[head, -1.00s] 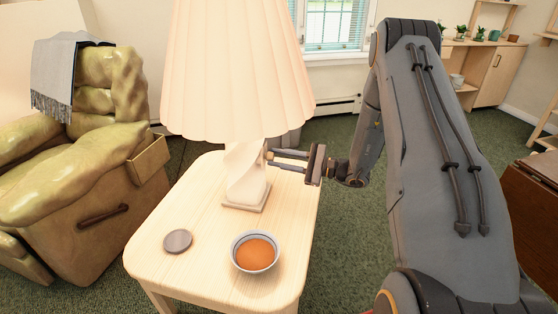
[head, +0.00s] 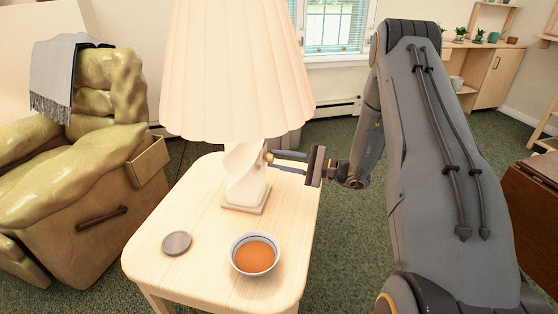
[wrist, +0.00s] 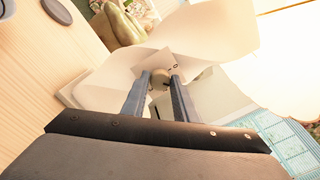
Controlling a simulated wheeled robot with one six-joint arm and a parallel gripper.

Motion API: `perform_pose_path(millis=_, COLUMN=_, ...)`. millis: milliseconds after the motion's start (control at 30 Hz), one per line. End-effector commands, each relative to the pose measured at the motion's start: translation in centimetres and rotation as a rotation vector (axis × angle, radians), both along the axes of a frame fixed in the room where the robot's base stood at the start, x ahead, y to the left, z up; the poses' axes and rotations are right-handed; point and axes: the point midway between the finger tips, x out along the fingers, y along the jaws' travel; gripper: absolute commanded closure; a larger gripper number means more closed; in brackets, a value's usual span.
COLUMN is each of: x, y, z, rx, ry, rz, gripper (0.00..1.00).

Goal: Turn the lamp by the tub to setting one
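The lamp stands upright on a pale wooden side table (head: 205,215). It has a large pleated cream shade (head: 235,75) and a twisted white body (head: 245,178) on a square foot. My gripper (head: 272,157) reaches in from the right, just below the shade, at the side of the body. In the wrist view, a small round knob (wrist: 159,79) on the lamp sits between my two fingertips (wrist: 160,75). The fingers appear closed against its sides. Small dark marks show on the lamp beside the knob, too small to read. The shade looks lit.
A bowl of orange contents (head: 255,257) and a flat grey disc (head: 176,243) lie on the table in front of the lamp. A green armchair (head: 100,170) stands at the left. Shelves with plants are at the back right.

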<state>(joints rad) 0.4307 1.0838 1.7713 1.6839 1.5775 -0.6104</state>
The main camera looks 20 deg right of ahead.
Motion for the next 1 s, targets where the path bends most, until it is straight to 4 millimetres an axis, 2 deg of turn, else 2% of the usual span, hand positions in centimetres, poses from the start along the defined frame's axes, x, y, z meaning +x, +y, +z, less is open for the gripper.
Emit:
perform_pose_path(millis=33, x=0.0, y=0.0, z=0.0, rx=0.000, ry=0.000, rz=0.000, gripper=0.64)
perform_pose_path(millis=100, x=0.0, y=0.0, z=0.0, rx=0.001, ry=0.001, rz=0.000, gripper=0.56)
perform_pose_path(millis=467, x=-0.2, y=-0.5, z=0.0, rx=0.000, ry=0.001, rz=-0.002, gripper=0.56)
perform_pose_path(millis=800, x=-2.9, y=-5.0, z=-0.3, rx=0.000, ry=0.001, rz=-0.004, gripper=0.56)
perform_pose_path(millis=1000, x=-3.8, y=-6.5, z=-0.3, rx=0.001, ry=0.001, rz=-0.001, gripper=0.56)
